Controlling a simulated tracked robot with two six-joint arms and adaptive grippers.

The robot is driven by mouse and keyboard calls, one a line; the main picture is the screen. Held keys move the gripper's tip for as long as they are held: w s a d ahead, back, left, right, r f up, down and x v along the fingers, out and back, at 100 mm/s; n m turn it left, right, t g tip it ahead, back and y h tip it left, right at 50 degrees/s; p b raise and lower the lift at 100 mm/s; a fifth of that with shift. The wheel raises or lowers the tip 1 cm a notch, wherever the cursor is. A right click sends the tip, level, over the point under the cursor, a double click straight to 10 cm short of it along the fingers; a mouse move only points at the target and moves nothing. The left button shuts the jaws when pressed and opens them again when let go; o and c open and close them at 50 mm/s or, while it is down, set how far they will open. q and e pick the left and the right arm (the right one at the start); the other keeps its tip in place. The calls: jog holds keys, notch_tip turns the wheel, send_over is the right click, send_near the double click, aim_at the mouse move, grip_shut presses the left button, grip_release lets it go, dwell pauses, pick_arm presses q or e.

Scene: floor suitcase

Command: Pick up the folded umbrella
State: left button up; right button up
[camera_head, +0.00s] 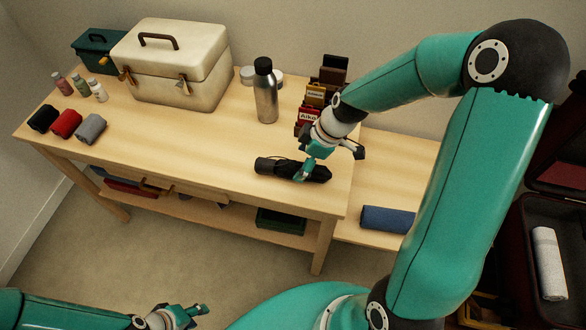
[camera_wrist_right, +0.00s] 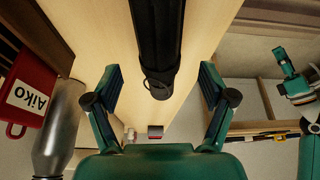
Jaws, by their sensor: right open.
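The folded umbrella (camera_head: 268,166) is black and lies on the wooden table near its front right edge. My right gripper (camera_head: 328,166) is above its right end. In the right wrist view the umbrella (camera_wrist_right: 157,35) runs down from the top between the two fingers of my open right gripper (camera_wrist_right: 160,70), with clear gaps on both sides. In the head view the gripper partly hides the umbrella. My left gripper (camera_head: 190,313) is low at the bottom, away from the table; its opening is unclear.
A steel bottle (camera_head: 265,95) and a red tag marked Aiko (camera_head: 309,116) stand behind the umbrella. A cream case (camera_head: 172,75) and rolled cloths (camera_head: 66,123) are to the left. A blue roll (camera_head: 386,219) lies on a lower surface; an open suitcase (camera_head: 535,205) is at right.

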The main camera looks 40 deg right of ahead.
aim_at(297, 165)
jog(key=x, duration=0.4)
jog(key=shift+w+a+f, duration=0.1)
jog(key=shift+w+f, duration=0.05)
jog(key=shift+f, duration=0.05)
jog(key=c, duration=1.5)
jog(key=shift+r, duration=0.2)
